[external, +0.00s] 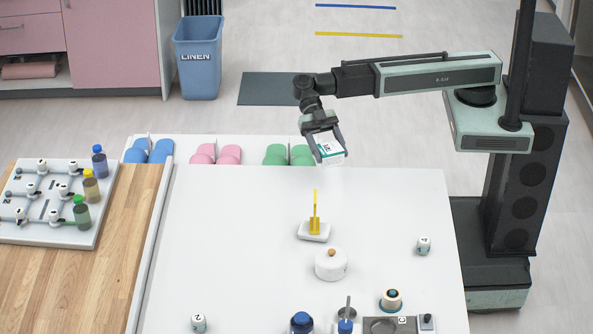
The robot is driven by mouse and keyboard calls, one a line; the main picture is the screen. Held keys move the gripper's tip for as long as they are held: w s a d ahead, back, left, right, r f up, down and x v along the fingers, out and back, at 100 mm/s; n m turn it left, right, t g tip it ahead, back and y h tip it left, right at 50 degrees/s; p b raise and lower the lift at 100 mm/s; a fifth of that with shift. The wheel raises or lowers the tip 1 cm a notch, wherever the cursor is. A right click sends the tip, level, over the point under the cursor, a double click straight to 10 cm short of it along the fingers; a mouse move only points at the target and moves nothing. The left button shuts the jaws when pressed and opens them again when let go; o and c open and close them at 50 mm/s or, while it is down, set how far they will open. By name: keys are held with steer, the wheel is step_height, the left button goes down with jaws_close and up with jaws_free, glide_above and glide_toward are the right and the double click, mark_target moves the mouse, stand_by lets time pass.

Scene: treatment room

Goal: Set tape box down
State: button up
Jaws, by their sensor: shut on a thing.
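The tape box (332,151) is a small white carton with a green-teal band, seen in the external view. My gripper (327,146) is shut on it, with a finger on each side. It is held at the far edge of the white table (240,240), and it appears raised and a little tilted. The exact height of the box above the table cannot be told from this one view.
On the table stand a yellow upright piece on a white base (314,230), a lidded white pot (331,264), small white containers (424,246) and blue-capped bottles (301,323) at the front. The table's left half is mostly clear. Coloured slippers (215,154) lie beyond its far edge.

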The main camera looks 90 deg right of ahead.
mark_target(329, 180)
step_height(329, 180, down, 7)
steer(key=b, duration=0.6)
steer(key=shift+f, duration=0.2)
steer(key=shift+r, duration=0.25)
steer(key=o, duration=1.5)
steer(key=shift+f, duration=0.1)
steer(key=shift+c, duration=0.2)
steer(key=shift+r+p, duration=0.2)
steer(key=shift+p, duration=0.1)
steer(key=p+v, duration=0.4)
steer(key=v, duration=0.8)
